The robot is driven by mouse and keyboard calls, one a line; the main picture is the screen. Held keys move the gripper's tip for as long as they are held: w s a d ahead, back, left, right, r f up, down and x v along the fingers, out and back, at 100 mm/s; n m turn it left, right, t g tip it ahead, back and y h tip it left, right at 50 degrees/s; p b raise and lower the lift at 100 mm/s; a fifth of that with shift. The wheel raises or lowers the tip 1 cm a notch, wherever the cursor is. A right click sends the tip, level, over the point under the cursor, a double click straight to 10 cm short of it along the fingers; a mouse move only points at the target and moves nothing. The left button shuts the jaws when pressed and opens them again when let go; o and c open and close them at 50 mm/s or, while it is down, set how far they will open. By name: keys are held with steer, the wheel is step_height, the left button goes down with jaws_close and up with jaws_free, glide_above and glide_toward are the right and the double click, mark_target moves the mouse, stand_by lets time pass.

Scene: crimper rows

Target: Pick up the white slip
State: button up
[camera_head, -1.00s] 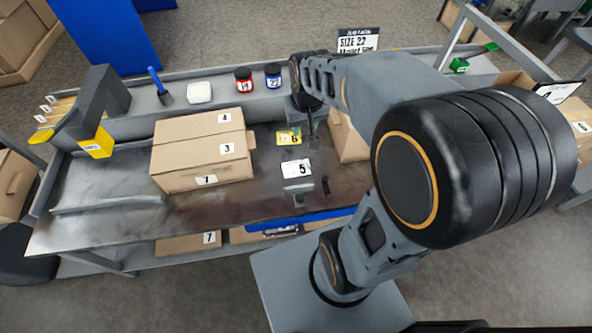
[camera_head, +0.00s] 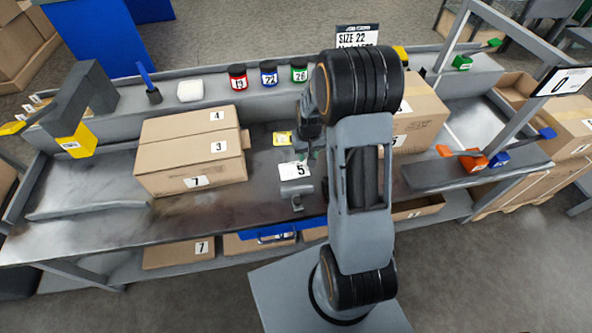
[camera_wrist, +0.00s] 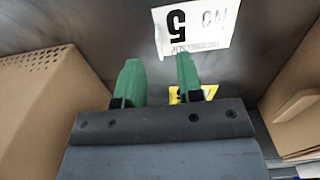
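The white slip (camera_head: 295,170) lies on the bench between the cardboard boxes and bears a black 5. In the wrist view the slip (camera_wrist: 192,28) is at the top, just beyond my fingertips, with its print upside down. My gripper (camera_wrist: 160,72) has two green fingers, apart with an empty gap between them. It hangs above the bench, short of the slip in the wrist view. A yellow slip (camera_head: 283,138) lies behind the white one and shows partly hidden behind my right finger in the wrist view (camera_wrist: 208,92). In the head view my arm hides most of the gripper.
Cardboard boxes flank the gap, one at left (camera_head: 195,165) and one at right (camera_head: 420,110). A grey holder (camera_head: 297,190) stands in front of the slip. Red (camera_head: 238,80), blue (camera_head: 269,76) and green (camera_head: 299,72) jars line the back ledge.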

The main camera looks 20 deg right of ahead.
mark_target(294, 167)
steer(key=shift+w+d+f+b, duration=0.1)
steer(key=shift+f+b, duration=0.3)
steer(key=shift+f, duration=2.55)
steer(key=shift+c, duration=0.2)
jaws_close()
